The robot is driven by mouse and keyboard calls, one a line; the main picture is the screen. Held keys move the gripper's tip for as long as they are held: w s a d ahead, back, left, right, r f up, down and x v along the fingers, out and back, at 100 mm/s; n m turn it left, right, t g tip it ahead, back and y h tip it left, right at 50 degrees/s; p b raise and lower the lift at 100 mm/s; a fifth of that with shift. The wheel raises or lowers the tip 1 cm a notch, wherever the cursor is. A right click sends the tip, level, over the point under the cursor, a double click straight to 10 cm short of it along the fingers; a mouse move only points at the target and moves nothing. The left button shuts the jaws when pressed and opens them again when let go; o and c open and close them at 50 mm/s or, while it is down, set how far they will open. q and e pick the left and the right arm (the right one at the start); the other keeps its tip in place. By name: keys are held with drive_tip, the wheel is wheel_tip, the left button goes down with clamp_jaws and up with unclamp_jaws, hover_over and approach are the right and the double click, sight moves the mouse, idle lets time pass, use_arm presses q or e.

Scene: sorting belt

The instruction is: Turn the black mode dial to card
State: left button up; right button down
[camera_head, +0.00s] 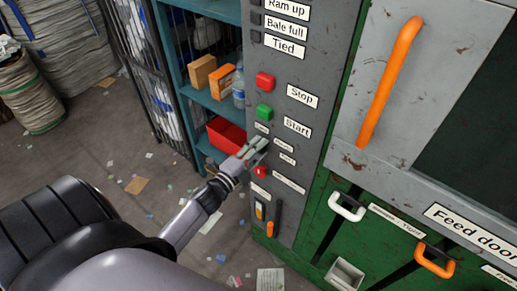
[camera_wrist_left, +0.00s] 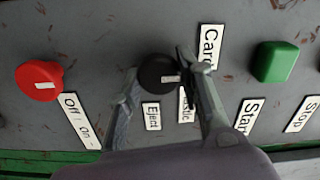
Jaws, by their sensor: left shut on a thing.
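The black mode dial (camera_wrist_left: 158,70) is on the grey control panel, between my left gripper's fingers in the left wrist view. Its white mark points right, toward the finger there. The "Card" label (camera_wrist_left: 208,45) is to its right and higher, the partly covered plastic label (camera_wrist_left: 184,106) is below right, and the "Eject" label (camera_wrist_left: 152,116) is below. My left gripper (camera_head: 258,148) reaches the panel in the head view and hides the dial there. It is shut on the dial. My right gripper is out of view.
A red knob (camera_wrist_left: 39,81) with an off/on label sits on one side of the dial, a green button (camera_wrist_left: 275,62) on the other. A red button (camera_head: 265,81) is higher on the panel. Shelves with a red bin (camera_head: 226,134) stand left of it; an orange door handle (camera_head: 390,80) is right.

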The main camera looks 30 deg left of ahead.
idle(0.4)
use_arm(q)
drive_tip(key=o, duration=1.2)
drive_tip(key=shift+c, duration=0.2)
drive_tip(key=s, duration=0.8)
drive_tip(key=s+a, duration=0.1)
drive_tip(key=s, duration=0.3)
